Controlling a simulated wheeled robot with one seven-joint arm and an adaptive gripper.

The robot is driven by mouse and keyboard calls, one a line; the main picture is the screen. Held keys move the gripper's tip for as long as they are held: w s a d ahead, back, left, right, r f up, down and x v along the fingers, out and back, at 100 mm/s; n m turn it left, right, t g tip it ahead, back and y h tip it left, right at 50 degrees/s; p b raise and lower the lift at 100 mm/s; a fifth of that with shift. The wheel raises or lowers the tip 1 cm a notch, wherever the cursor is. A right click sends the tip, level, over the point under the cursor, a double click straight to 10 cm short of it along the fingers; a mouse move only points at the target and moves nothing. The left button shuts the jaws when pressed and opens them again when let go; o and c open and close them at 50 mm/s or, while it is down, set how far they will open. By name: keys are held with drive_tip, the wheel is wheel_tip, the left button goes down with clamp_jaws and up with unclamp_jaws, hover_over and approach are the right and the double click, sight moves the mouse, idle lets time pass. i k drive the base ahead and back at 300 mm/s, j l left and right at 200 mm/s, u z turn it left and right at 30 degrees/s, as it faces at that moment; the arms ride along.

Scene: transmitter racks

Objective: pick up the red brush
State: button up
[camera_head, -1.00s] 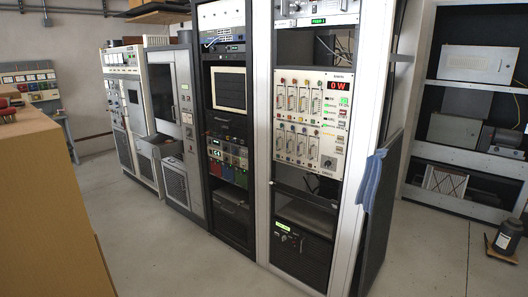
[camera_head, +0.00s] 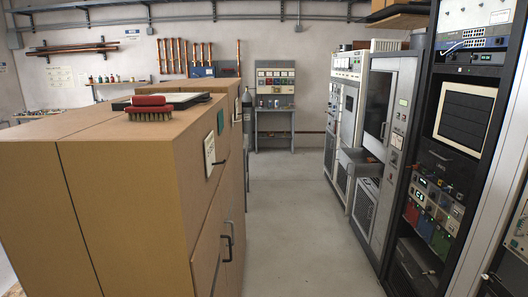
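The red brush (camera_head: 149,108) lies on top of the tan cabinet (camera_head: 128,180) at the left of the head view. It has a red back and brown bristles facing down, and sits near the cabinet's right part. A flat dark-edged item with a pale top (camera_head: 187,99) lies right behind it; I cannot tell whether they touch. My gripper is not in view.
The cabinet has door handles (camera_head: 227,241) on its right side. A clear floor aisle (camera_head: 290,200) runs between it and the equipment racks (camera_head: 445,150) on the right. A panel on a small table (camera_head: 275,108) stands at the back wall.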

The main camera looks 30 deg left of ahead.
sight(151, 108)
drive_tip(key=i+u, duration=0.2)
drive_tip(key=u, duration=0.25)
drive_tip(key=i+u, duration=0.2)
drive_tip(key=u, duration=0.3)
drive_tip(key=i+l+u, duration=0.2)
drive_tip(key=u, duration=0.25)
drive_tip(key=i+l+u, duration=0.15)
drive_tip(key=u, duration=0.3)
drive_tip(key=i+l+u, duration=0.15)
drive_tip(key=l+u, duration=0.3)
drive_tip(key=j, duration=0.15)
